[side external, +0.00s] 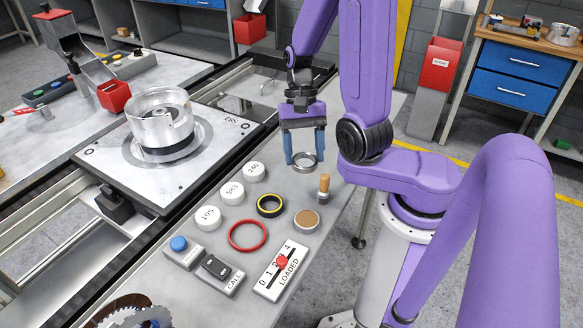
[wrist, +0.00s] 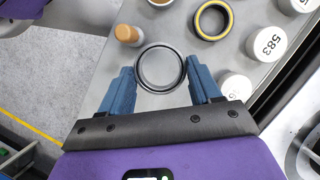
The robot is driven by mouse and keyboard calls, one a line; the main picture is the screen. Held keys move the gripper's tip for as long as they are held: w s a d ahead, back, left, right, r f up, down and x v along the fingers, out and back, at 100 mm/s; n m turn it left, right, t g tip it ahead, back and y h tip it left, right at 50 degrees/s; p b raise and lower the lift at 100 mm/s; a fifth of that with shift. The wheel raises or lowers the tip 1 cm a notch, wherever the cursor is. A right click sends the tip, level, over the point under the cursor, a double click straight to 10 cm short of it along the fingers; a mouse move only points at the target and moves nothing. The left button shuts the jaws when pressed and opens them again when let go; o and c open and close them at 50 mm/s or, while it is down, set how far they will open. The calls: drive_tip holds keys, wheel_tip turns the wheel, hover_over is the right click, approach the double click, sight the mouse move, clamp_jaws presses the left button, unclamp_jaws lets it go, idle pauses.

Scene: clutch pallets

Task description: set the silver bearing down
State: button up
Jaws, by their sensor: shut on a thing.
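The silver bearing (side external: 305,162) is a ring with a dark inner band. It sits between the two blue fingers of my gripper (side external: 305,158), at the far end of the grey bench. In the wrist view the bearing (wrist: 161,54) shows whole, with the fingertips of my gripper (wrist: 160,80) on either side of its near half. My gripper is shut on it. I cannot tell whether the bearing touches the bench top or hangs just above it.
A wooden-handled peg (side external: 323,188) stands close to the bearing. Yellow-black ring (side external: 270,206), red ring (side external: 248,236), tan disc (side external: 306,220) and white caps (side external: 232,192) lie nearer. A pallet (side external: 95,152) with a metal housing (side external: 160,115) is at left. The bench's right edge is close.

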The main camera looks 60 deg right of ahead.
hover_over(293, 183)
drive_tip(key=w, duration=0.1)
drive_tip(key=shift+d+f, duration=0.25)
drive_tip(key=shift+f, duration=0.8)
drive_tip(key=shift+d+f, duration=0.2)
drive_tip(key=shift+f, duration=2.2)
drive_tip(key=shift+f, duration=0.2)
drive_tip(key=o, duration=1.1)
drive_tip(key=shift+o, duration=0.2)
drive_tip(key=shift+r, duration=0.1)
